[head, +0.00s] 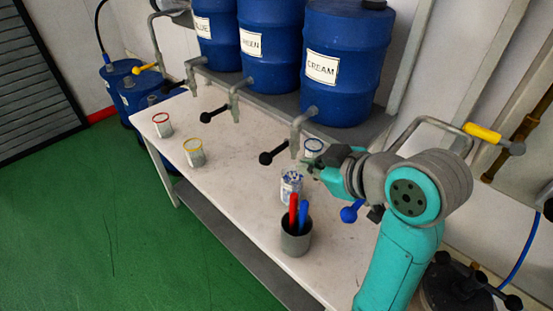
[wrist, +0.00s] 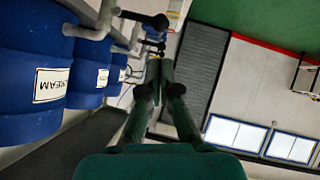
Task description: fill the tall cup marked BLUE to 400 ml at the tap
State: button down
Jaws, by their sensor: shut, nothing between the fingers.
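A red-rimmed cup (head: 163,126) and a yellow-rimmed cup (head: 194,154) stand on the left of the white bench (head: 235,165). A grey pot (head: 296,243) holds red and blue sticks. The CREAM barrel (head: 345,95) and its tap (head: 300,122) are close to my gripper.

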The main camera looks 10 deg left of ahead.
aim_at(269, 161)
jog(key=x, duration=1.4)
jog(key=shift+s+a+f, duration=0.1)
jog(key=shift+f, duration=0.2)
